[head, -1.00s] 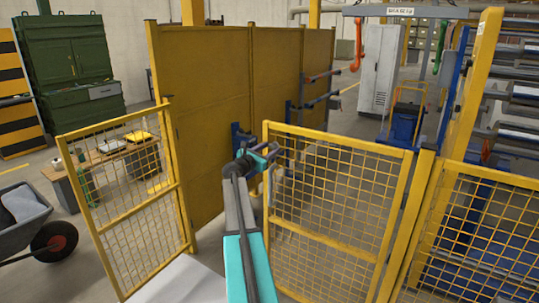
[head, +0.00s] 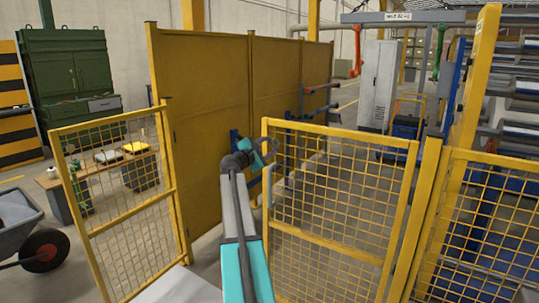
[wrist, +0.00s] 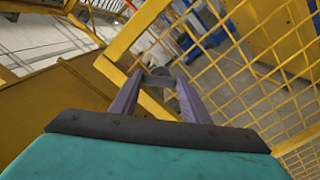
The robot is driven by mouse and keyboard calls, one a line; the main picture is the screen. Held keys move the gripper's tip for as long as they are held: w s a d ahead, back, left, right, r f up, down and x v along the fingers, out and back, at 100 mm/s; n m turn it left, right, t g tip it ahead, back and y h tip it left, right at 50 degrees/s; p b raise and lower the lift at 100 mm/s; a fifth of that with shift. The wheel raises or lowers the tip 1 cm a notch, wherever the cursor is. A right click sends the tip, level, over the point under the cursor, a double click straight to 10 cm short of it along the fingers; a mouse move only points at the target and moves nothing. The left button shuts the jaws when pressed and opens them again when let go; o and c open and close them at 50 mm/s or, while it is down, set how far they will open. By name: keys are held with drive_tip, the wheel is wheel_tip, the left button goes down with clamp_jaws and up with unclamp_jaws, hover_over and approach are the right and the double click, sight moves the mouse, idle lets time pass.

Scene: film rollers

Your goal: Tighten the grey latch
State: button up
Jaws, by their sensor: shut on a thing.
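My gripper (head: 272,152) is at the upper left corner of the yellow mesh gate (head: 335,212) in the head view, its fingers hard to make out there. In the wrist view my gripper (wrist: 160,76) has its two purple fingers on either side of a small dark grey piece (wrist: 160,72), which looks like the grey latch, in front of the yellow gate frame (wrist: 130,42). It is shut on this piece. The latch's full shape and setting are hidden by the fingers. A light grey upright handle (head: 268,186) shows on the gate's left edge below my gripper.
A second mesh panel (head: 122,205) stands at the left, and a solid yellow wall (head: 205,110) behind my arm. A yellow post (head: 415,215) and more mesh (head: 475,215) bound the right. A wheelbarrow (head: 20,235) is at the far left.

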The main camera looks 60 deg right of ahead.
drive_tip(key=m+b, duration=0.4)
drive_tip(key=b, duration=0.1)
drive_tip(key=shift+f+b, duration=0.3)
drive_tip(key=shift+r+m+b, duration=0.1)
drive_tip(key=shift+m+b, duration=1.1)
drive_tip(key=shift+m, duration=0.1)
drive_tip(key=shift+r, duration=0.1)
drive_tip(key=o, duration=1)
drive_tip(key=shift+s, duration=0.1)
drive_tip(key=shift+o, duration=0.2)
drive_tip(key=shift+a, duration=0.15)
drive_tip(key=a, duration=1.3)
drive_tip(key=shift+a, duration=0.3)
